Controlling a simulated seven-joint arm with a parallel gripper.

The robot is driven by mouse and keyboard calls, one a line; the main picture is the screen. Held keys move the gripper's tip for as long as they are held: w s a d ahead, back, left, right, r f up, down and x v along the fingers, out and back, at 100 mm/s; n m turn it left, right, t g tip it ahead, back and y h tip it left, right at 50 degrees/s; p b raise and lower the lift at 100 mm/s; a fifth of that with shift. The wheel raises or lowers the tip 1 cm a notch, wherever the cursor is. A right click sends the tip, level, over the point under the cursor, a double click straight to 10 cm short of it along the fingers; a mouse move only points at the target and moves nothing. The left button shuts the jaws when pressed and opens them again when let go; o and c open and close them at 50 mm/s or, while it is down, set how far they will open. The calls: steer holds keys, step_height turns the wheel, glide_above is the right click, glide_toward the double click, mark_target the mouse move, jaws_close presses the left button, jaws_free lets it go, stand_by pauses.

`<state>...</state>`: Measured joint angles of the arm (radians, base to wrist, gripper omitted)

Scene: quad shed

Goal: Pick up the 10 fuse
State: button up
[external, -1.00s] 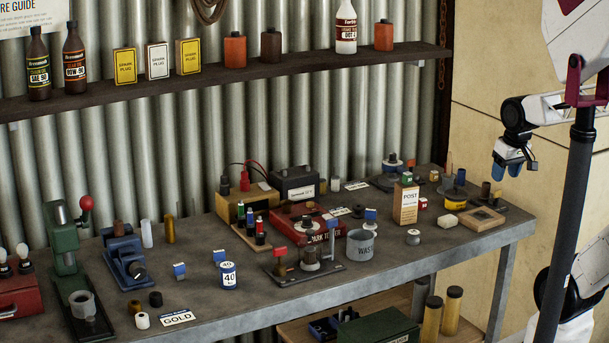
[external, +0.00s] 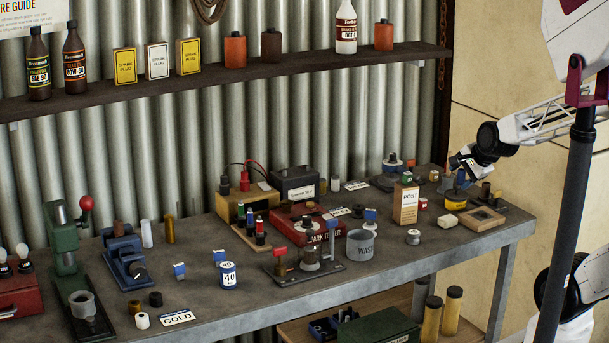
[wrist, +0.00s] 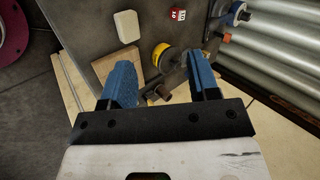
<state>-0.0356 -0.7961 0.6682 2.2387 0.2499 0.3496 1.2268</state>
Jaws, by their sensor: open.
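A small red fuse with a white marked face (wrist: 177,15) sits near the top of the wrist view, ahead of my fingers; the mark looks like 10. In the external view a small red and white block (external: 421,204) beside the POST box looks like the same fuse. My gripper (wrist: 161,76) is open and empty, its two blue fingers spread. In the external view my gripper (external: 459,166) hangs over the right end of the bench, to the right of and above that fuse. A yellow tin (wrist: 164,56) shows between the fingers.
The POST box (external: 405,204) stands just left of the red fuse. A white block (external: 448,221) and a wooden tray (external: 470,225) lie toward the front right. The corrugated wall (wrist: 287,40) is close on the right in the wrist view.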

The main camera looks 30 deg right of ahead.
steer(key=w+f+m+t, duration=0.3)
steer(key=w+f+m, duration=0.35)
steer(key=m, duration=0.45)
steer(key=m+t+h, duration=0.2)
steer(key=m+h, duration=0.1)
steer(key=m, duration=0.6)
glide_toward(423, 199)
steer(key=shift+x, duration=1.05)
steer(key=shift+w+d+f+m+t, duration=0.25)
steer(key=shift+f+m+t, duration=0.05)
steer(key=shift+m, duration=0.4)
steer(key=shift+x, duration=1.3)
steer(key=shift+w, duration=0.1)
steer(key=shift+x, duration=2.5)
steer(key=shift+a, duration=0.1)
steer(key=shift+c, duration=0.3)
